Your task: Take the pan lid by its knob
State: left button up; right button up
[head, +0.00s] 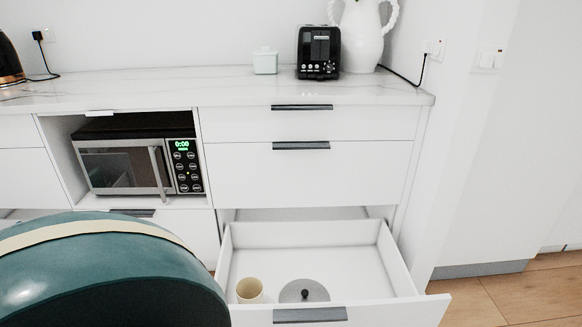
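The pan lid (291,289) is a flat grey disc lying in the open bottom drawer (348,263), near its front wall. Its small dark knob (305,293) points up from the lid. A cream cup (249,290) stands to its left in the same drawer, apart from it. Neither of my grippers shows in the head view, so I cannot see whether they are open or shut. The front edge of the lid is close to, or partly behind, the drawer front.
A large teal rounded object (105,275) with a cream band fills the lower left, close to the camera. The drawer front (390,312) juts out over the wood floor (510,300). A microwave (140,165) sits in a niche; a toaster (318,52) and white pitcher (362,30) stand on the counter.

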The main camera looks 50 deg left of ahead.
aim_at(299, 290)
jog(key=k+j, duration=0.75)
jog(key=j, duration=0.25)
